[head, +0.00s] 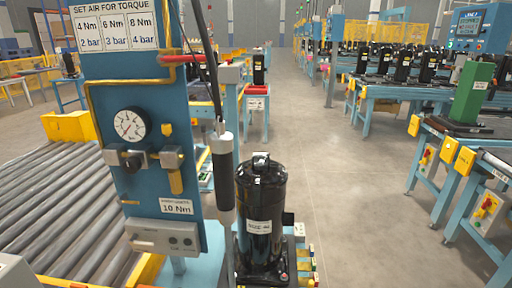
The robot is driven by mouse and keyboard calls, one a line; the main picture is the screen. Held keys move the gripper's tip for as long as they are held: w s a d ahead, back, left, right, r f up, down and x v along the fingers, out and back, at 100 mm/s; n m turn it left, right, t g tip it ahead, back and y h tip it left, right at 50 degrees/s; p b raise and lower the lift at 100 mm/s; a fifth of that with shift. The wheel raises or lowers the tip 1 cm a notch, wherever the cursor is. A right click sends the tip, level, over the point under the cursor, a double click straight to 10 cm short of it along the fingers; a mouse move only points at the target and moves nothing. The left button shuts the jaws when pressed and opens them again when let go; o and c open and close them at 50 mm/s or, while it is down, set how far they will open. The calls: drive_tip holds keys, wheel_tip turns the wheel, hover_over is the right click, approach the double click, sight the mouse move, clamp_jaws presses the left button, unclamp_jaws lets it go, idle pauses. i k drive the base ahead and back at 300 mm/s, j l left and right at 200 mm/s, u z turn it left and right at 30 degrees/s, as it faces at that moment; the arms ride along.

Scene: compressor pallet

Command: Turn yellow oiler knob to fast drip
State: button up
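A small yellow knob-like part (167,129) shows on the blue panel (110,195), right of the round pressure gauge (130,124). Just below it is a grey metal block (172,157) with a yellow-brass bowl (176,182) hanging under it; this looks like the oiler. The knob is too small to read any marking or setting. To the left of the block is a regulator with a black knob (131,160). My gripper is not in view, and nothing touches the knob.
A red-handled valve (185,58) is above. A grey-black tool (222,165) hangs on a cable right of the panel, near a black compressor (261,210). A roller conveyor (45,195) runs at left. The floor aisle (345,190) at right is clear.

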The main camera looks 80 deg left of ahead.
sight(166, 129)
drive_tip(key=u, duration=3.1)
